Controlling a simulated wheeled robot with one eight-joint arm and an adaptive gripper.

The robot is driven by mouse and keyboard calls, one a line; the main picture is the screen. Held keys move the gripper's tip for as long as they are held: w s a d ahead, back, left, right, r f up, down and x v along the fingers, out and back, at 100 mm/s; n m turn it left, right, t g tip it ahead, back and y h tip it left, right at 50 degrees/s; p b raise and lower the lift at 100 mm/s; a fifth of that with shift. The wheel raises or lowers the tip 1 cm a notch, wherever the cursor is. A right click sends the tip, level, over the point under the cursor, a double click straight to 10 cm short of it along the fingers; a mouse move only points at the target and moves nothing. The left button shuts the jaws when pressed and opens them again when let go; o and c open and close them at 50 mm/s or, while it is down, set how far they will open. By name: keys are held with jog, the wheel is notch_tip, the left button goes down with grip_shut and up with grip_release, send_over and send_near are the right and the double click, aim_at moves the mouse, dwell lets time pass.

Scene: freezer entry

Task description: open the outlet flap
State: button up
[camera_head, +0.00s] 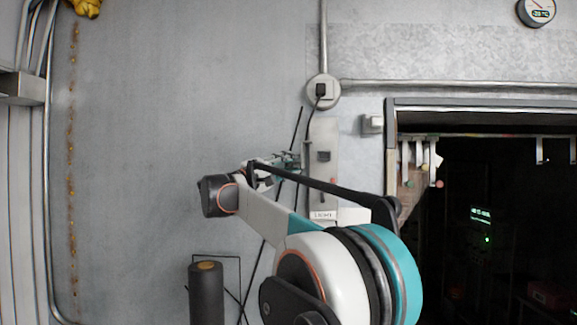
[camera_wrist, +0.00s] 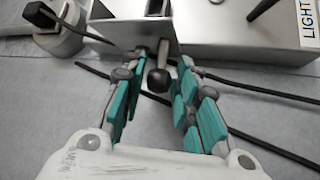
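The outlet (camera_head: 322,91) is a round pale box on the wall, with a black plug (camera_head: 320,90) in its front and a cord hanging down. It also shows at the upper left of the wrist view (camera_wrist: 72,44); I cannot make out a separate flap. My gripper (camera_head: 288,162) is below and left of the outlet, beside a metal switch panel (camera_head: 324,140). In the wrist view its teal fingers (camera_wrist: 163,68) are open. A black-knobbed lever (camera_wrist: 158,81) shows between them, with gaps on both sides; contact is not visible.
The metal panel carries a "LIGHT" label (camera_head: 323,215). Black cables run down the wall behind my gripper. A conduit (camera_head: 450,84) runs right from the outlet above a dark doorway (camera_head: 480,220) with hanging strips. The wall at left is mostly bare.

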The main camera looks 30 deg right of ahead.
jog(key=shift+s, duration=0.15)
jog(key=v, duration=1.2)
dwell(0.3)
